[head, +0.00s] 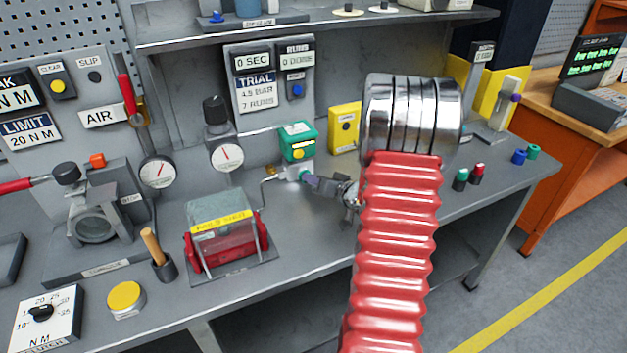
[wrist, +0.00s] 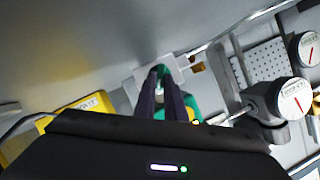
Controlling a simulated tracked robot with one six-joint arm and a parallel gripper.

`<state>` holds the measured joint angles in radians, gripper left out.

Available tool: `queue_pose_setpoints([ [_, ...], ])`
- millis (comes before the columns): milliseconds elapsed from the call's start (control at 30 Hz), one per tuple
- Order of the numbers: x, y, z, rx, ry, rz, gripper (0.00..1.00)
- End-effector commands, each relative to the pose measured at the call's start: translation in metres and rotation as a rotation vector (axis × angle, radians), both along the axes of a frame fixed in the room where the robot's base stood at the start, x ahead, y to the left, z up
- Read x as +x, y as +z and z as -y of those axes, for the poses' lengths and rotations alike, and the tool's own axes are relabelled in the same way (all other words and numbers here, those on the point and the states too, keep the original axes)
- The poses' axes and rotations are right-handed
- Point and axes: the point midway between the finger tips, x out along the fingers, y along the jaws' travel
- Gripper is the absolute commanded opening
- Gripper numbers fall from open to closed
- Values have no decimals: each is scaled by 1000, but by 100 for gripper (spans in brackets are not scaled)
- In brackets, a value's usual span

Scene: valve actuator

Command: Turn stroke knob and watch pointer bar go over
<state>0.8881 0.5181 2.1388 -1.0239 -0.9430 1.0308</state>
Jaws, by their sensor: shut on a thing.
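The green actuator box (head: 298,141) has a small display and a yellow button. It stands above a white block (head: 297,173) on the bench. My gripper (head: 308,180) reaches in from the right, its dark fingertips at this block. In the wrist view my gripper (wrist: 161,78) is shut on a small green part (wrist: 160,70), apparently the stroke knob, mostly hidden between the fingers. More of the green box (wrist: 191,107) shows behind the fingers. I cannot make out the pointer bar in either view.
My red-sleeved arm covers the middle right of the bench. A gauge (head: 226,155) stands left of the green box, and a yellow box (head: 345,127) right of it. A clear-covered red unit (head: 222,222) sits in front left.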

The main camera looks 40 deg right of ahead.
Motion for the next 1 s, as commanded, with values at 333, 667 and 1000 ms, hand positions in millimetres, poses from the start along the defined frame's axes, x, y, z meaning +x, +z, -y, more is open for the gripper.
queue_pose_setpoints([
  [333,0,0,-4,-256,-3,-80,0],
  [667,1,1,-6,-453,-3,-139,0],
  [1000,1,1,-8,-544,-2,-166,0],
])
